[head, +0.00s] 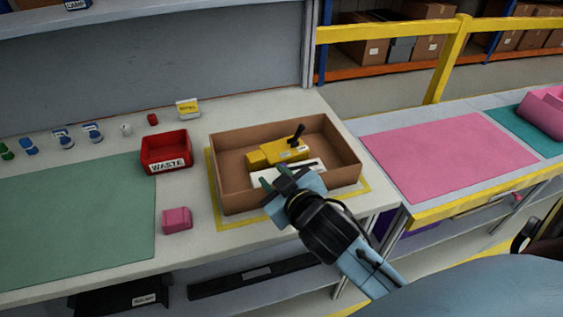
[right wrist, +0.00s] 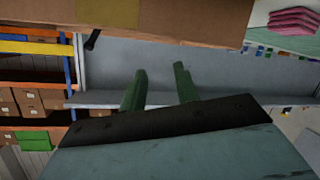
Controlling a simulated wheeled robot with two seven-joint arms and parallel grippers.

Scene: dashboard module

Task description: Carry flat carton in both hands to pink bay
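The flat carton (head: 232,192) is a shallow open brown box on a yellow-outlined square of the left table. In it are a yellow device (head: 275,153) with a black lever and a white piece partly hidden by my gripper. My right gripper (head: 274,178) overlaps the carton's front wall in the head view. In the right wrist view its green fingers (right wrist: 160,70) are apart with nothing between them, and a brown carton wall (right wrist: 190,18) shows above them. Whether they touch the carton I cannot tell. The pink bay (head: 437,155) is a flat, empty pink area on the right table. My left gripper is out of view.
A red WASTE bin (head: 166,152) stands left of the carton. A pink block (head: 177,220) lies near the front edge. A green mat (head: 75,215) covers the left. A gap separates the tables. A pink object (head: 543,112) stands on the teal area at far right.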

